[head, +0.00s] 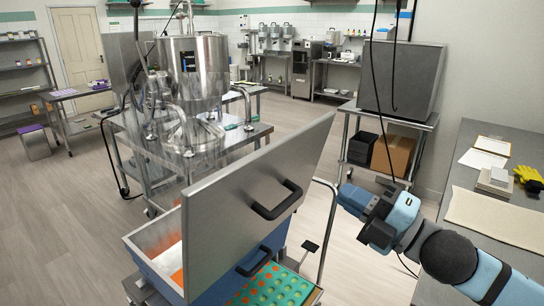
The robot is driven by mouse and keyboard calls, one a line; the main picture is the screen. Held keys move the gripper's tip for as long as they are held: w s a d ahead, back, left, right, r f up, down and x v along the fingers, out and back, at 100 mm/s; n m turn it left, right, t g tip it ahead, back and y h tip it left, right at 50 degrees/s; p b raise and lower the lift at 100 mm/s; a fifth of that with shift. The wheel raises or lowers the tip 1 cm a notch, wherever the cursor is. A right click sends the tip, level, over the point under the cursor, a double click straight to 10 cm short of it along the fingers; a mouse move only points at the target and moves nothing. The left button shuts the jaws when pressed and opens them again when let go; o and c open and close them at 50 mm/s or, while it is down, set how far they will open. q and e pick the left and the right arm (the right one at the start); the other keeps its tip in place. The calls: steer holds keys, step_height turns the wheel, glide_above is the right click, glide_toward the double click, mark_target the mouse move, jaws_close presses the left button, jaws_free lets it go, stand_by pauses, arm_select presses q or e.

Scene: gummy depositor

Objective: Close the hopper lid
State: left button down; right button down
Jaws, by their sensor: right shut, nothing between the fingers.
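The hopper lid (235,190) is a large grey steel panel. It stands raised and tilted above the hopper, with a black bar handle (277,201) on the face toward me. The hopper (148,262) is a box with a blue outside and pale inner walls. Its opening shows to the left of the lid, with orange and white inside; the lid hides the rest. My right gripper (353,200) is shut and empty, in the air to the right of the lid and handle, apart from both. My left gripper is not in view.
A green mould tray (285,284) with orange-filled cavities lies below the lid. A second black handle (254,262) is low on the blue body. A steel kettle (193,75) stands on a cart behind. A grey counter (467,180) with papers and yellow gloves (528,177) is at right.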

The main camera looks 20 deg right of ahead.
mark_target(276, 151)
steer(key=p+x, duration=0.4)
steer(key=x, duration=0.8)
steer(key=shift+a+r, duration=0.1)
steer(key=shift+r, duration=0.1)
steer(key=shift+w+a+p, duration=0.3)
steer(key=shift+w+a, duration=0.05)
steer(key=shift+w, duration=0.15)
